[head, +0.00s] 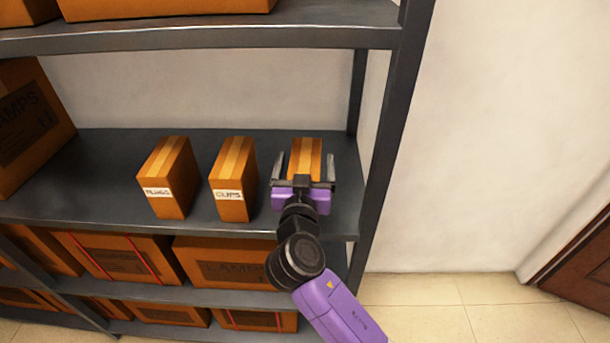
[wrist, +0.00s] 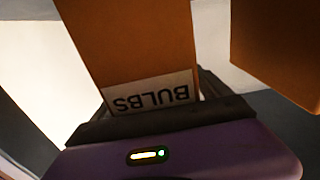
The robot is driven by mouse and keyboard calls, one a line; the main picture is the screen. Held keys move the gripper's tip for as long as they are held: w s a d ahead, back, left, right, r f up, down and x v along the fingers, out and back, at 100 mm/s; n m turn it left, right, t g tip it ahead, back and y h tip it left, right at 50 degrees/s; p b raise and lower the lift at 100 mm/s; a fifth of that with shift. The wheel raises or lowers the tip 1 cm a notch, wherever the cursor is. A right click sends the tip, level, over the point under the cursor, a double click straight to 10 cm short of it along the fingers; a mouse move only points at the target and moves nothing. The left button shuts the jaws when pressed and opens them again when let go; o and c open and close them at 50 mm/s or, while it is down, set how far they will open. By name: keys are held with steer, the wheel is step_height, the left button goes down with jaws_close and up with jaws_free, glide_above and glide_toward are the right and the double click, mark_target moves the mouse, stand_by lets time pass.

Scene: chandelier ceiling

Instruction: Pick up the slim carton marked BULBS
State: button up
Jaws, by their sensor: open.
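The slim carton marked BULBS (head: 305,156) stands upright on the middle shelf, the rightmost of three slim cartons. Its lower front is hidden behind my gripper in the head view. In the wrist view the carton (wrist: 135,45) shows its white label (wrist: 150,93), which reads BULBS upside down. My gripper (head: 304,170) is open, with one finger on each side of this carton. I cannot tell whether the fingers touch it.
Two like cartons stand to the left, one labelled CLIPS (head: 233,180) and one with a small label (head: 167,178). The rack's post (head: 392,130) is close on the right. The upper shelf (head: 200,38) hangs above. Larger boxes (head: 225,262) fill the shelf below.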

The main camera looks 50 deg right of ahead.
steer(key=shift+d, duration=0.1)
steer(key=shift+c, duration=0.5)
steer(key=c, duration=1.8)
jaws_close()
